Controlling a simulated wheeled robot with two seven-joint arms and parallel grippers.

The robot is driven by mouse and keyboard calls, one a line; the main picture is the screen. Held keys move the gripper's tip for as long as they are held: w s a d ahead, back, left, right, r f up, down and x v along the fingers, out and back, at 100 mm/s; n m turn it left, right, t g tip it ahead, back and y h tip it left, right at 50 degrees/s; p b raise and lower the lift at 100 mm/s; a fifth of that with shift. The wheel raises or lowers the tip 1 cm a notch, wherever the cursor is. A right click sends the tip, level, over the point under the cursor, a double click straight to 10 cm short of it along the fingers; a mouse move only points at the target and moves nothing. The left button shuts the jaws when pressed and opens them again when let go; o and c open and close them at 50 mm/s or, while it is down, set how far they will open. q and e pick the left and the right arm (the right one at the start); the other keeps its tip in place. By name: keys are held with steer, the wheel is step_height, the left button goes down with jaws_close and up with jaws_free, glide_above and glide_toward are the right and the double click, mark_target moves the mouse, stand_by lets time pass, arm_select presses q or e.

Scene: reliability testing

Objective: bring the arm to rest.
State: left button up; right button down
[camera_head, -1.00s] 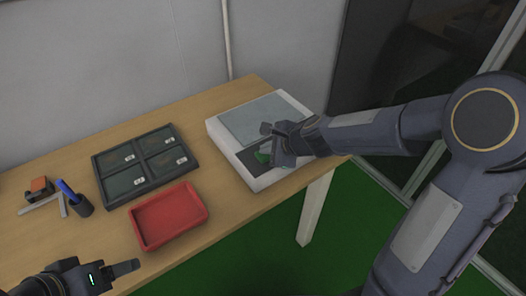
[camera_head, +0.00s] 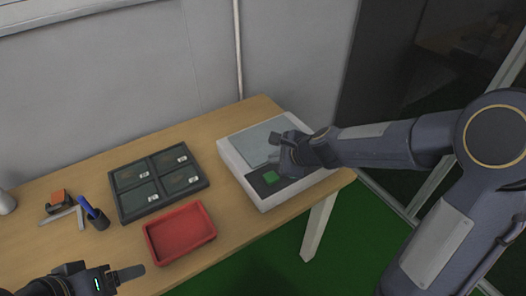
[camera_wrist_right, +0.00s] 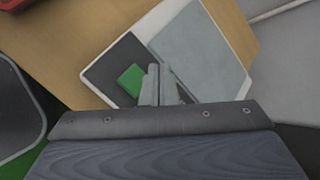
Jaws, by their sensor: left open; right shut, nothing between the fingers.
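My right gripper (camera_head: 276,150) is above the white device (camera_head: 252,185) at the right end of the table, near the edge between its grey plate and its dark panel. In the right wrist view its fingers (camera_wrist_right: 154,84) are together with nothing between them. My left gripper (camera_head: 128,272) is at the lower left, by the table's front edge, open and empty.
A red tray (camera_head: 179,249) lies at the table's front middle. Behind it is a dark tray with several compartments (camera_head: 152,213). Bare wood (camera_head: 231,216) lies between the red tray and the device.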

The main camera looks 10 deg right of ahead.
steer(key=shift+r, duration=0.1)
steer(key=s+d+r+n, duration=0.1)
steer(key=s+r+n, duration=0.2)
steer(key=s+n, duration=0.25)
steer(key=s+d+r+n+g+y, duration=0.1)
steer(key=s+r+n, duration=0.25)
steer(key=s, duration=0.35)
steer(key=s+d+r+n, duration=0.1)
steer(key=s+r+n, duration=0.1)
steer(key=s+n, duration=0.35)
steer(key=s+d+f+n+g+h+p, duration=0.1)
steer(key=s+n, duration=0.3)
steer(key=s, duration=0.5)
steer(key=shift+d+f+h, duration=0.5)
steer(key=shift+d+f, duration=0.05)
steer(key=shift+f, duration=0.05)
steer(key=shift+n, duration=0.25)
